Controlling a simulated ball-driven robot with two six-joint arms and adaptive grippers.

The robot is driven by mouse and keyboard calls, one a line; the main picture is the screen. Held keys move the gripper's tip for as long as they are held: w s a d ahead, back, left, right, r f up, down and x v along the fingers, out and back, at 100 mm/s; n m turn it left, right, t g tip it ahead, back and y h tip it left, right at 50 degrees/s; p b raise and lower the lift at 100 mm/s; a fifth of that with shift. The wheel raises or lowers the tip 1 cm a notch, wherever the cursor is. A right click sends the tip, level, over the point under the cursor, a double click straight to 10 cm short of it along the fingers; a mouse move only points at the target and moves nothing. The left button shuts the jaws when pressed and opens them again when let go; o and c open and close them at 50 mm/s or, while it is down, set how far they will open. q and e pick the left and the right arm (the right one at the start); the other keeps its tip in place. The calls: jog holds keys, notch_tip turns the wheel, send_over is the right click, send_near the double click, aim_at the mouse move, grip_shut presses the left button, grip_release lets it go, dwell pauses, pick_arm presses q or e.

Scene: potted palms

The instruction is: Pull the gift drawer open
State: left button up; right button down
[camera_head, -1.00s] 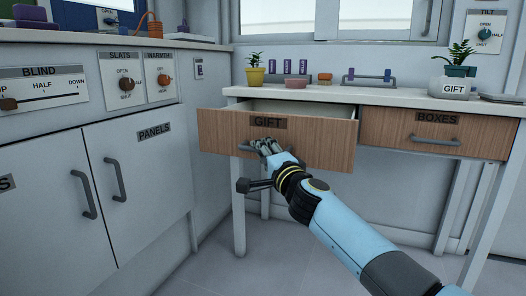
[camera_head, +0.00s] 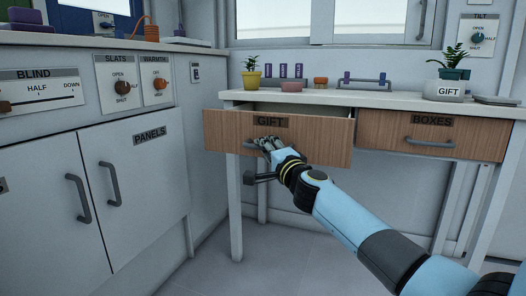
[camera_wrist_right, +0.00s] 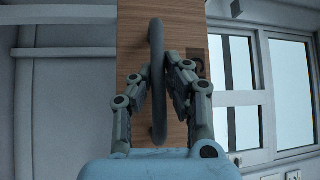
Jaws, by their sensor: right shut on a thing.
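The gift drawer (camera_head: 225,128) has a brown wood front with a dark GIFT label (camera_head: 270,121). It stands partly out from the white desk, and its pale inside shows behind the front. My right gripper (camera_head: 266,142) is shut on the drawer's grey bar handle (camera_head: 249,145). In the right wrist view, the handle (camera_wrist_right: 156,40) runs up between the fingers of the right gripper (camera_wrist_right: 164,85), with the wood front (camera_wrist_right: 133,35) behind it. My left gripper is in neither view.
The closed BOXES drawer (camera_head: 470,139) is at the right. White PANELS cabinets (camera_head: 135,185) flank the left. Floor below is clear.

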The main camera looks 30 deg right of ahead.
jog(key=c, duration=1.4)
grip_release()
jog(key=shift+f, duration=0.3)
jog(key=shift+o, duration=0.3)
jog(key=shift+r, duration=0.1)
jog(key=s+a+f, duration=0.1)
jog(key=s, duration=1.1)
jog(key=shift+f, duration=0.3)
